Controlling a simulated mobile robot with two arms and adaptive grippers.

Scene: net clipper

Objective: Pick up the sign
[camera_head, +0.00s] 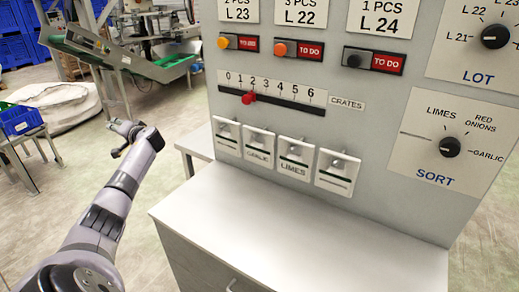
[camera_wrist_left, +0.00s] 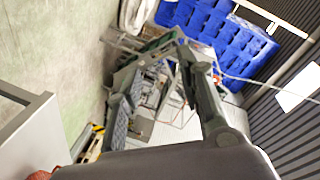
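Several small white signs hang in a row low on the grey panel in the head view. The leftmost sign (camera_head: 227,137) has lettering too small to read. Beside it are the garlic sign (camera_head: 259,147) and the limes sign (camera_head: 294,159). The rightmost sign (camera_head: 337,173) is also unreadable. My left gripper (camera_head: 115,140) is left of the panel, well apart from the signs, over the floor. Its fingers look spread, with nothing between them. The left wrist view shows no sign. My right gripper is in neither view.
A grey cabinet top (camera_head: 300,235) below the signs is bare. Above them are a crates slider (camera_head: 248,98), buttons and a sort dial (camera_head: 449,147). A conveyor (camera_head: 120,55) and a blue crate (camera_head: 20,118) stand behind at left. Blue crates (camera_wrist_left: 215,35) show in the wrist view.

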